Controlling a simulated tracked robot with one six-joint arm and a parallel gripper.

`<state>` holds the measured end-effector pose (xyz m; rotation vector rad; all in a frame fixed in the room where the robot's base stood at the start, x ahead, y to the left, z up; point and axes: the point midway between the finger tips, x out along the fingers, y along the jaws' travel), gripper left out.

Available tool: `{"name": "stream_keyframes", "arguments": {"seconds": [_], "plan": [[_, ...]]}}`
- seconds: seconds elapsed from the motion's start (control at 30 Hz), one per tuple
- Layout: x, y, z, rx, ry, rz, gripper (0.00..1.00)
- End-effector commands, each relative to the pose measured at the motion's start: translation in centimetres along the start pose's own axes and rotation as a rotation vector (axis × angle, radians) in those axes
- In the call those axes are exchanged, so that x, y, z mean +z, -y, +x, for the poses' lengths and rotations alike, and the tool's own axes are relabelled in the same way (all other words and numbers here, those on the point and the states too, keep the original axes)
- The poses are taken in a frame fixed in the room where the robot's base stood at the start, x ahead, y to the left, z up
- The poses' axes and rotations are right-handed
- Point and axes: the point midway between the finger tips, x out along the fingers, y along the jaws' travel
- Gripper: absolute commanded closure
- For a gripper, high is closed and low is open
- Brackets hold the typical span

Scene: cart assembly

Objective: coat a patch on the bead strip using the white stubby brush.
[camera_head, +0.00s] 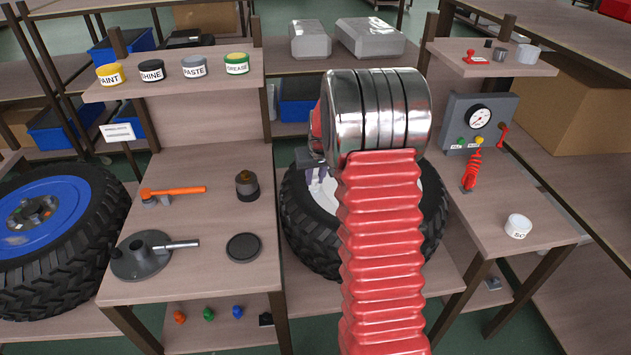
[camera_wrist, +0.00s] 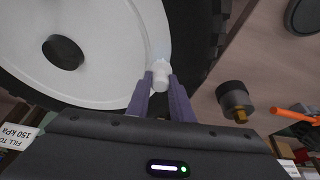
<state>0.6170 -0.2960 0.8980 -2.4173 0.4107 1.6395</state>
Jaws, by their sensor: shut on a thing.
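My gripper (camera_wrist: 160,82) shows in the wrist view with two purple fingers shut on the white stubby brush (camera_wrist: 161,66). The brush's tip lies at the edge of the white wheel rim (camera_wrist: 105,70), beside the black tyre (camera_wrist: 200,30). Whether the tip touches the rim or tyre I cannot tell. I cannot make out a distinct bead strip or any coating. In the head view, my red arm covers much of the wheel, whose tyre (camera_head: 300,235) shows at the middle; most of my gripper is hidden behind the arm.
Left of the wheel, a bench holds an orange hammer (camera_head: 175,191), a dark brass-tipped pot (camera_head: 247,186) and a black disc (camera_head: 243,247). Labelled tins (camera_head: 237,64) line the shelf above. A white pot (camera_head: 518,226) stands on the right bench, below a gauge panel (camera_head: 480,122).

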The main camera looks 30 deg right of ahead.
Motion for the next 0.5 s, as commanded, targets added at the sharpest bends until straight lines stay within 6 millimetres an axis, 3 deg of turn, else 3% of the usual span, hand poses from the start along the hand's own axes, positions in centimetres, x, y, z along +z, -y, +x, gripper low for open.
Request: {"name": "stream_keyframes", "arguments": {"seconds": [0.5], "plan": [[-0.96, -0.37, 0.22, 0.003, -0.005, 0.0, 1.0]]}}
